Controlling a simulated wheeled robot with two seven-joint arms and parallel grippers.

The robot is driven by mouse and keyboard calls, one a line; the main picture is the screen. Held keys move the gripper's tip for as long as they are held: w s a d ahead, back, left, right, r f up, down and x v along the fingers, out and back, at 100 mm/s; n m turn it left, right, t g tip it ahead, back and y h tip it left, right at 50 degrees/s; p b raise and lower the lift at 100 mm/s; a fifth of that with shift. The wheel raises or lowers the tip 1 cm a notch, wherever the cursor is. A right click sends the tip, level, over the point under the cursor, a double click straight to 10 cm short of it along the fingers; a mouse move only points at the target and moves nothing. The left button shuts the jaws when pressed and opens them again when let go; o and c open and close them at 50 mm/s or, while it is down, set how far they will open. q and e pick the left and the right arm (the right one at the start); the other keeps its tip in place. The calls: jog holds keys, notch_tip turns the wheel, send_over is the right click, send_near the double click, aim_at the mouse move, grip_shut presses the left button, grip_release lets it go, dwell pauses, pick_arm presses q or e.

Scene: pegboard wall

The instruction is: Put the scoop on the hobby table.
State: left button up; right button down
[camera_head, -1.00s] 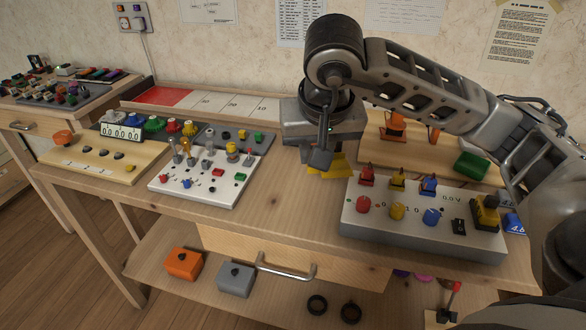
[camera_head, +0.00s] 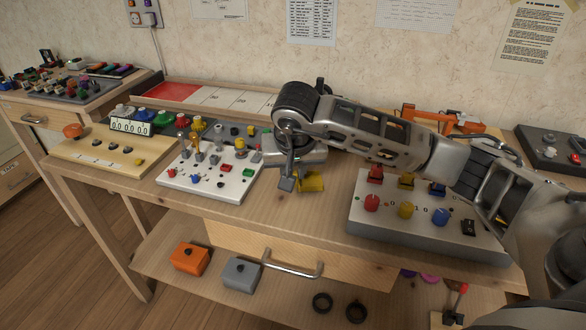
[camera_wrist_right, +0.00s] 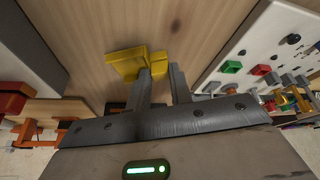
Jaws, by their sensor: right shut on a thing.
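The yellow scoop (camera_head: 311,181) is at my right gripper (camera_head: 292,182), low over the wooden hobby table (camera_head: 300,220). In the right wrist view the scoop (camera_wrist_right: 128,63) sits at the tips of my right gripper (camera_wrist_right: 161,72), which is shut on it. Bare wood of the table (camera_wrist_right: 120,25) lies behind it. I cannot tell whether the scoop touches the tabletop. Part of it is hidden by the fingers. My left gripper is not in view.
A white switch panel (camera_head: 215,190) stands left of the scoop, and a grey box with coloured knobs (camera_head: 420,235) stands to its right. Bare tabletop lies between them. An orange structure (camera_head: 440,118) is behind my right arm. A drawer handle (camera_head: 292,266) sticks out below the table's front edge.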

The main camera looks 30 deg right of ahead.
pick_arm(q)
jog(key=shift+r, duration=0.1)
pick_arm(e)
jog(key=shift+f, duration=0.15)
jog(key=c, duration=1.3)
grip_release()
jog(key=shift+o, duration=0.2)
jog(key=shift+r, duration=0.6)
pick_arm(q)
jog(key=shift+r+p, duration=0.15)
jog(key=shift+p, duration=0.45)
pick_arm(e)
jog(key=v, duration=1.1)
jog(key=shift+s, duration=0.2)
